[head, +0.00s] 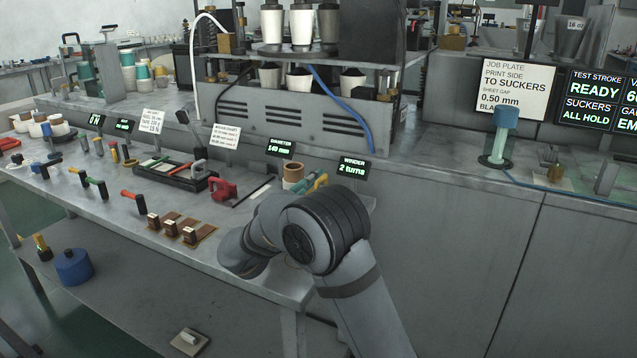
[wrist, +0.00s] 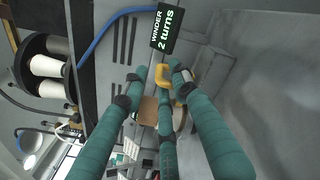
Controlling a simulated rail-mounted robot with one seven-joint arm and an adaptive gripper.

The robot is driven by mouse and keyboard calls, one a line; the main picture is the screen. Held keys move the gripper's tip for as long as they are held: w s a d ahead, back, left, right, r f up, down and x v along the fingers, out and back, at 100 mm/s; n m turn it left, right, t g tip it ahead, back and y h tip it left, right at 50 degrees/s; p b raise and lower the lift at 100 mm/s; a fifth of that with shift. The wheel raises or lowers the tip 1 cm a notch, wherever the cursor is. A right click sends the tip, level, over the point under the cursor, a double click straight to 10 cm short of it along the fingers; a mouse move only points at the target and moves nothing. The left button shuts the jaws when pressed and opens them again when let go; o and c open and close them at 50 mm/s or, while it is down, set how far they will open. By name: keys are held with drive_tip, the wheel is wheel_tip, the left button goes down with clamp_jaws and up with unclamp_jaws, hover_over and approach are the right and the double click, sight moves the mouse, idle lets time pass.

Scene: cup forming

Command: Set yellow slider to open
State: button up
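The yellow slider (wrist: 161,76) shows near the middle of the wrist view as a looped yellow piece, with more yellow beside a fingertip to its right. My gripper (wrist: 157,70) has teal, segmented fingers that converge around the yellow piece, with their tips very near it. Whether they touch or grip it is not clear. In the head view the yellow piece (head: 318,183) shows just beyond my arm, beside my teal gripper fingers (head: 302,185). My arm hides the slider's lower part and most of its track.
The winder display (head: 353,168) reads "2 turns" and stands just behind my gripper. A tan roll (head: 292,173) is close to the fingers. A red clamp-like tool (head: 222,188) and brown blocks (head: 172,226) lie to the left. A grey machine housing (head: 300,125) rises behind.

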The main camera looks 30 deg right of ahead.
drive_tip(key=shift+x, duration=1.35)
drive_tip(key=shift+c, duration=0.9)
clamp_jaws()
